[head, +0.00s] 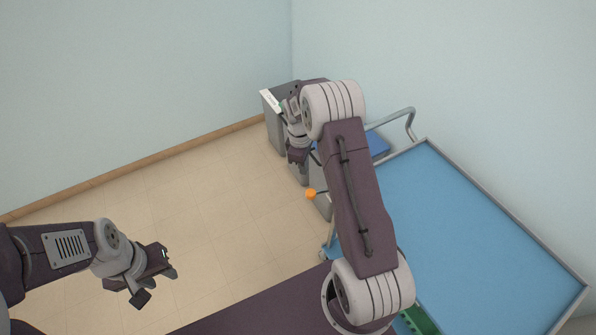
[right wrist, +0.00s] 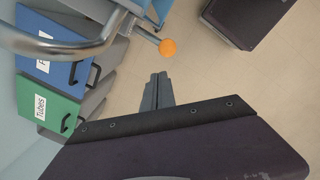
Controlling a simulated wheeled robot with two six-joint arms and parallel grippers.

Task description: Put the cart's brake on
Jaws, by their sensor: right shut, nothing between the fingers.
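The cart (head: 432,143) is at the right of the head view, with a blue top, a grey metal rim and a bent handle rail (head: 411,122). An orange ball knob (head: 310,193) on a thin grey lever sticks out at the cart's side. The knob also shows in the right wrist view (right wrist: 168,47), just beyond the fingertips and apart from them. My right gripper (head: 299,172) is shut and empty, a little above the knob in the head picture. My left gripper (head: 158,286) is open and empty over the floor. My right arm hides part of the cart.
A grey cabinet (head: 271,118) stands against the wall behind my right gripper. The right wrist view shows a green "Tubes" drawer (right wrist: 48,104) and a blue drawer (right wrist: 58,68) beside the metal rail (right wrist: 95,47). The tiled floor (head: 215,190) at left is clear.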

